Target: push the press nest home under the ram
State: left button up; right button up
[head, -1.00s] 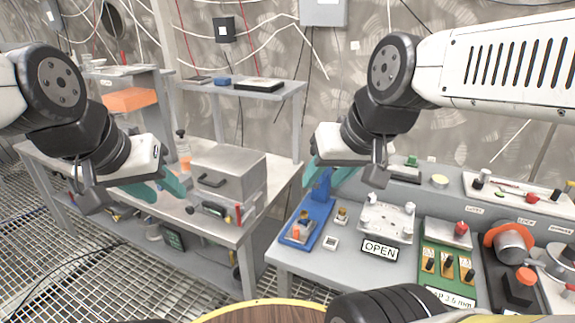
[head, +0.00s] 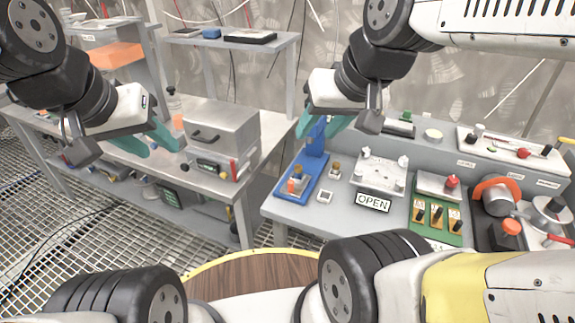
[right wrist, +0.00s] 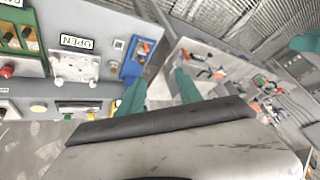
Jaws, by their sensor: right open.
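The small blue press (head: 313,163) stands at the left end of the right-hand bench in the head view. It also shows in the right wrist view (right wrist: 133,68). Its nest (head: 296,184), a small grey piece with an orange part, sits on the front of the blue base, apart from the column. The ram is hard to make out, as my right gripper (head: 320,124) overlaps the top of the press in the picture. That gripper is open and empty; its teal fingers stand apart in the wrist view (right wrist: 160,92). My left gripper (head: 152,143) is open and empty over the left bench.
A grey drawer box (head: 220,135) stands on the left bench. A gap separates the benches.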

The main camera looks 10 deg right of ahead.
jog(key=shift+w, duration=0.15)
jog(key=shift+c, duration=0.3)
jog(key=n+g+h, duration=0.2)
jog(key=n+g, duration=0.4)
jog(key=n, duration=0.7)
send_over(291, 181)
jog(key=f, duration=2.2)
jog(key=shift+s+f, duration=0.2)
jog(key=shift+s, duration=0.05)
jog(key=shift+w+f+n, duration=0.1)
jog(key=shift+f+n, duration=0.2)
jog(key=shift+f, duration=0.4)
notch_tip(291, 181, down, 7)
jog(key=shift+f, duration=0.1)
grip_shut()
jog(key=shift+w, duration=0.1)
